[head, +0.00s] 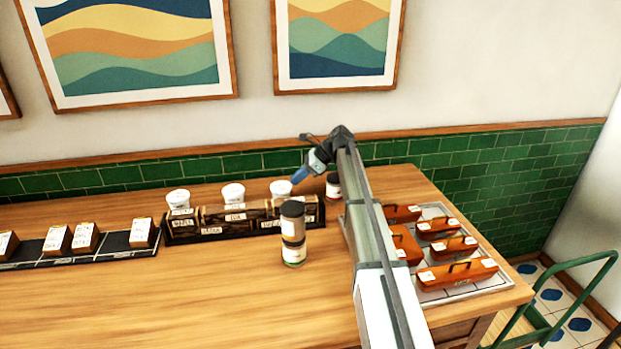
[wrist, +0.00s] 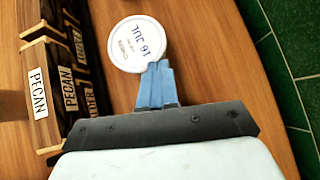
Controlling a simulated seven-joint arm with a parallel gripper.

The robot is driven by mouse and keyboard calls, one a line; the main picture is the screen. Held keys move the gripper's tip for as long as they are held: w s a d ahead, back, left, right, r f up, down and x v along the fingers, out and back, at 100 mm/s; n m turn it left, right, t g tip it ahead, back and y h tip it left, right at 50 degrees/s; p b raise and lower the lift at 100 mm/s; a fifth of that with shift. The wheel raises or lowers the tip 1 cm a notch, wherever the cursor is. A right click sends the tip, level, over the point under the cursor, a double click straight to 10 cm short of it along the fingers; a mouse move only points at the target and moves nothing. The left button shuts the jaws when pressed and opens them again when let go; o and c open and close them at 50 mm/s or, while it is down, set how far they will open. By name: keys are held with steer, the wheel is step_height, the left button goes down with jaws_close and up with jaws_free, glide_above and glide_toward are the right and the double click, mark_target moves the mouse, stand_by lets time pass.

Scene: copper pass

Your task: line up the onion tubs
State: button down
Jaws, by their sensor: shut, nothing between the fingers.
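Three white-lidded tubs stand along the dark wooden rack: left (head: 178,198), middle (head: 233,193) and right (head: 281,188). In the wrist view, the shut blue fingertips (wrist: 157,70) overlap the near edge of a round white lid (wrist: 139,42) marked "16 JUL". I cannot tell if they touch it.
The dark rack (head: 240,217) carries wood-name labels; PECAN reads in the wrist view (wrist: 38,92). Small labelled blocks (head: 85,238) sit on a dark strip at left. A tray (head: 437,210) holds orange boxes at right.

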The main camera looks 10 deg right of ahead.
steer(key=shift+w+a, duration=0.15)
steer(key=shift+a, duration=0.8)
